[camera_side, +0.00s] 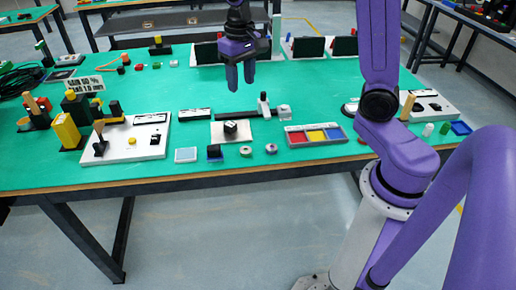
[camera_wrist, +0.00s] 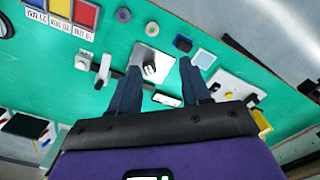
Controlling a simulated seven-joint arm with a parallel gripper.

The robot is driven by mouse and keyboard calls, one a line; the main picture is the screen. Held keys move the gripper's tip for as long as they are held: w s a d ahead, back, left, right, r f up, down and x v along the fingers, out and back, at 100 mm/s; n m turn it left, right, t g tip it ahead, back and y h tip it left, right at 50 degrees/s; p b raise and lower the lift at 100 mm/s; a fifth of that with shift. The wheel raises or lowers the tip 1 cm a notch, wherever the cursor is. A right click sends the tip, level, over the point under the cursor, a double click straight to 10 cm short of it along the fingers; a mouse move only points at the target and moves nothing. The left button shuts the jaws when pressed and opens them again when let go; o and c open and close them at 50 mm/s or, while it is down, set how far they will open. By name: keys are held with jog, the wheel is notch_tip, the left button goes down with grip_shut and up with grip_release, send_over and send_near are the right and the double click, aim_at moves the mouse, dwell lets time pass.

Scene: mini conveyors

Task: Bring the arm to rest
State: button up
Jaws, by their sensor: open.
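My gripper (camera_side: 241,76) hangs above the back middle of the green table (camera_side: 190,95) in the side view, fingers pointing down. Its two fingers stand apart with nothing between them. In the wrist view my gripper (camera_wrist: 158,80) shows its two dark fingers spread. Beyond them lies a white plate (camera_wrist: 158,58) with a dark block (camera_wrist: 149,69) on it. The same block (camera_side: 230,127) sits on the white plate (camera_side: 217,137) in the side view, apart from the gripper.
A tray with red, yellow and blue compartments (camera_side: 316,144) lies right of the plate. A white board (camera_side: 125,146) with levers and a yellow block (camera_side: 67,131) are at left. Tilted dark panels (camera_side: 308,47) stand behind the gripper. A small dark conveyor (camera_side: 236,115) lies behind the plate.

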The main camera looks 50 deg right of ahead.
jog(key=s+a+f+n, duration=0.1)
jog(key=s+a+n, duration=0.1)
jog(key=s+n, duration=0.5)
jog(key=s+a+f+n, duration=0.1)
jog(key=s+n, duration=0.6)
jog(key=s, duration=1.2)
jog(key=shift+s+a+f, duration=0.2)
jog(key=shift+a+f, duration=0.2)
jog(key=shift+a, duration=0.4)
